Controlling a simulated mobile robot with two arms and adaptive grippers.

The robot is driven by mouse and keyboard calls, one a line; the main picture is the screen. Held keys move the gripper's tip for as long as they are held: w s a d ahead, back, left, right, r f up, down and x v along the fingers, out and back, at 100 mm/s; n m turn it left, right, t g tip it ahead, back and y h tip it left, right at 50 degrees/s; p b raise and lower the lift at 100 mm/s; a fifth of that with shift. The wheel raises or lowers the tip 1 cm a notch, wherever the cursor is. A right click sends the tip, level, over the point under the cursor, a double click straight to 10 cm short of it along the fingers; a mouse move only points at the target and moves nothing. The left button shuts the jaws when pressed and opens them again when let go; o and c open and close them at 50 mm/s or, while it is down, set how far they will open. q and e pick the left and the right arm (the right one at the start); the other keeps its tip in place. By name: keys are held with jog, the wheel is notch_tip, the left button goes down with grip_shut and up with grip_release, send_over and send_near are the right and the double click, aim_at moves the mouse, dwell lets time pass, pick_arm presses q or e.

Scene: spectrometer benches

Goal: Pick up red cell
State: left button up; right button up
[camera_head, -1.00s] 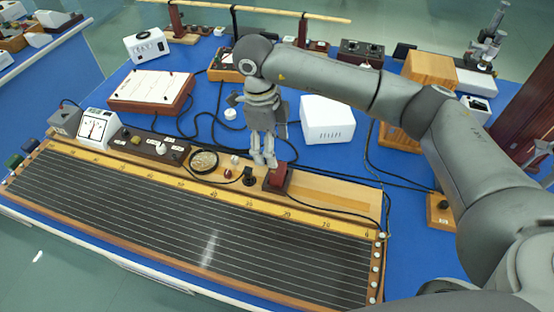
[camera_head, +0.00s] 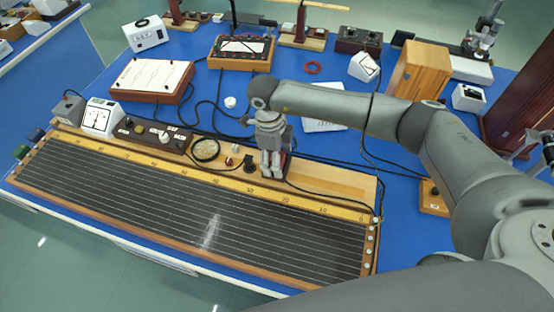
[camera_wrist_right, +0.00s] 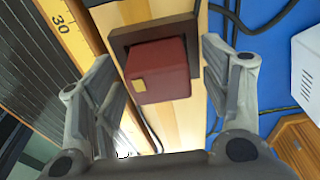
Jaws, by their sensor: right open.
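The red cell (camera_wrist_right: 157,72) is a dark red block with a small yellow patch. It sits on a dark base plate (camera_wrist_right: 122,40) on the light wooden strip of the long board. My right gripper (camera_wrist_right: 165,95) is open, with one finger on each side of the red cell and visible gaps between. In the head view my right gripper (camera_head: 271,172) points down over the cell's place and hides most of the cell.
The long wired board (camera_head: 190,213) with a yellow scale lies along the front edge. Black cables run behind. A wooden box (camera_head: 422,72) stands at the back right.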

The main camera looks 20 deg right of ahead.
jog(key=c, duration=1.2)
pick_arm(q)
jog(key=shift+s, duration=0.25)
pick_arm(e)
jog(key=shift+r, duration=0.15)
jog(key=shift+r, duration=0.5)
pick_arm(q)
jog(key=shift+w+a+f+b, duration=0.1)
jog(key=shift+f+b, duration=2.05)
pick_arm(e)
jog(key=shift+w+d+r, duration=1.65)
jog(key=shift+r, duration=0.8)
jog(key=shift+w+d+r, duration=1.6)
jog(key=shift+w+r, duration=0.1)
jog(key=shift+r, duration=0.8)
jog(key=shift+w+d+r, duration=1.65)
jog(key=shift+r, duration=0.8)
